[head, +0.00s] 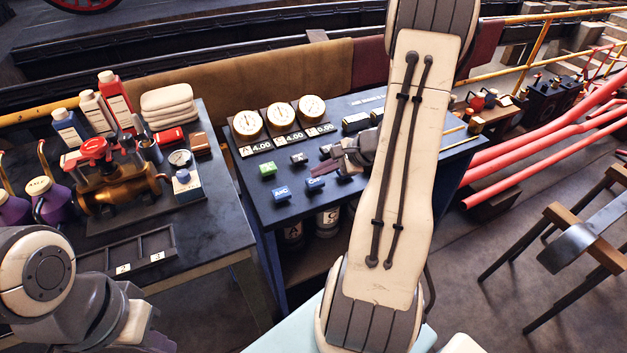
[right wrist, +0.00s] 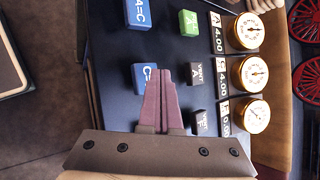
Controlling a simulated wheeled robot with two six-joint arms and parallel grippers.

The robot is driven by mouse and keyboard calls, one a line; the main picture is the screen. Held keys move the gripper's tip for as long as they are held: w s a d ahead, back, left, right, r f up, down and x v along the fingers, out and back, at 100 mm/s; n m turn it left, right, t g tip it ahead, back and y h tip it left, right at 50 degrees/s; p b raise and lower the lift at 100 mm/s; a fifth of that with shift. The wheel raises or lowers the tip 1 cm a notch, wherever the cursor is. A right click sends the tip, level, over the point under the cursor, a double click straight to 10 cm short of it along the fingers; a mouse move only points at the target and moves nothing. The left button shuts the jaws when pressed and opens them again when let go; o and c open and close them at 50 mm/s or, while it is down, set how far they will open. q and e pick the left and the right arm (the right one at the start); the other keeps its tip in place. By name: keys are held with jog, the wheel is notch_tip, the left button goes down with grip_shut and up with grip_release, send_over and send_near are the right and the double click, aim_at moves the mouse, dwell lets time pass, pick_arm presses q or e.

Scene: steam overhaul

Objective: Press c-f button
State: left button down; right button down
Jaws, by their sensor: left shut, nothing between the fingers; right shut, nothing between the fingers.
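The C=F button (head: 314,184) is a blue block on the dark control panel, right of the blue A=C button (head: 281,193). In the right wrist view the C=F button (right wrist: 142,78) is partly covered by my fingers. My right gripper (head: 328,167) is shut and empty. Its purple fingertips (right wrist: 160,74) appear over or beside the C=F button; I cannot tell whether they touch it. My left gripper (head: 152,340) is shut and empty at the lower left, well away from the panel and partly hidden by its own arm.
A green button (head: 269,168) and a dark vent button (head: 299,158) are close by. Three gauges (head: 279,117) stand behind, reading 4.00, 4.00 and 0.00. A side table (head: 215,200) on the left holds a brass valve (head: 122,188) and bottles. Red pipes (head: 530,140) run at the right.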

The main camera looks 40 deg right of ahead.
aim_at(320, 181)
jog(key=shift+f+b, duration=0.4)
jog(key=shift+b, duration=0.05)
jog(key=shift+f, duration=0.2)
dwell(0.4)
jog(key=shift+r, duration=0.7)
notch_tip(320, 181, up, 6)
jog(key=p, duration=0.4)
dwell(0.9)
